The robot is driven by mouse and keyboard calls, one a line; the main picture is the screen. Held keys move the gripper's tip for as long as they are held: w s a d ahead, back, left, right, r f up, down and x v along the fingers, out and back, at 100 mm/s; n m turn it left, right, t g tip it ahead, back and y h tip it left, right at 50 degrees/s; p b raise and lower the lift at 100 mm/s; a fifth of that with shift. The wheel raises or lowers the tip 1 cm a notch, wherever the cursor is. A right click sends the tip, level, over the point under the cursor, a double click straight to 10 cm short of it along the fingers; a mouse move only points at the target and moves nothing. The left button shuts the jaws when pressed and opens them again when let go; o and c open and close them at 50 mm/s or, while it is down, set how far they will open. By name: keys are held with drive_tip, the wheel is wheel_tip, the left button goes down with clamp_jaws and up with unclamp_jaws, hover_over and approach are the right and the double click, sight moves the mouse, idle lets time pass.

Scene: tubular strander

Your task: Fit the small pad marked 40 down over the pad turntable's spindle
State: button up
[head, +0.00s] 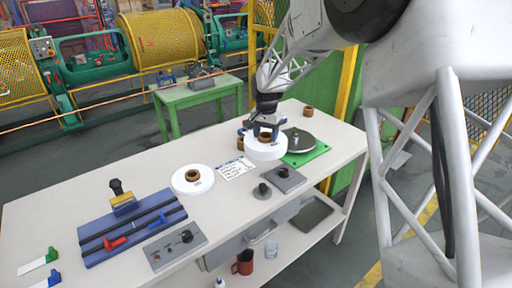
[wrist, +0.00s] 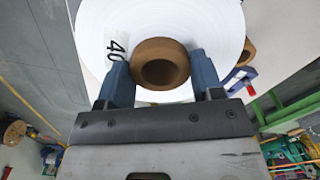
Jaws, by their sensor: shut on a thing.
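The small pad marked 40 (wrist: 215,30) is a white disc with a brown hub (wrist: 160,64). In the head view the pad (head: 266,152) is held level, apparently above the bench. My gripper (head: 266,134) is shut on the hub, with one blue finger on either side of it in the wrist view. What looks like the pad turntable (head: 299,143), a grey disc on a green base, is just right of the pad and partly behind it. Its spindle shows only as a small upright at its middle. The pad's underside is hidden.
A second white pad (head: 187,187) with a brown hub lies left of a printed card (head: 234,168). A brown ring (head: 308,111) sits behind the turntable. A blue slotted fixture (head: 130,232) is at left.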

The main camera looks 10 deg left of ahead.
hover_over(295, 133)
drive_tip(key=shift+w+d+r, duration=0.1)
drive_tip(key=shift+r, duration=0.3)
drive_tip(key=shift+f, duration=0.25)
drive_tip(key=shift+f, duration=3.2)
drive_tip(key=shift+f, duration=0.15)
drive_tip(key=o, duration=1.2)
